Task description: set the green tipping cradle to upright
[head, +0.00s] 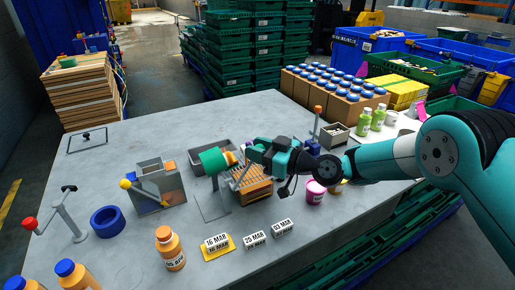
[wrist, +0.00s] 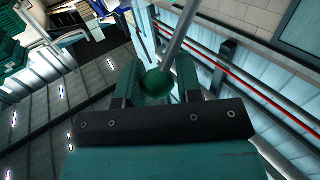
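The green tipping cradle (head: 213,161) shows in the head view as a green drum shape lying tilted on its side, above a thin metal frame on the table (head: 120,150). An orange part shows at its right end. My gripper (head: 247,153) is just right of the cradle, with the arm reaching in from the right. In the wrist view a green ball knob (wrist: 157,84) on a grey rod (wrist: 180,36) sits between my two fingers, which close against its sides. The gripper hides part of the cradle's right side and the lever in the head view.
A grey box with a yellow-knobbed lever (head: 158,187) stands left.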

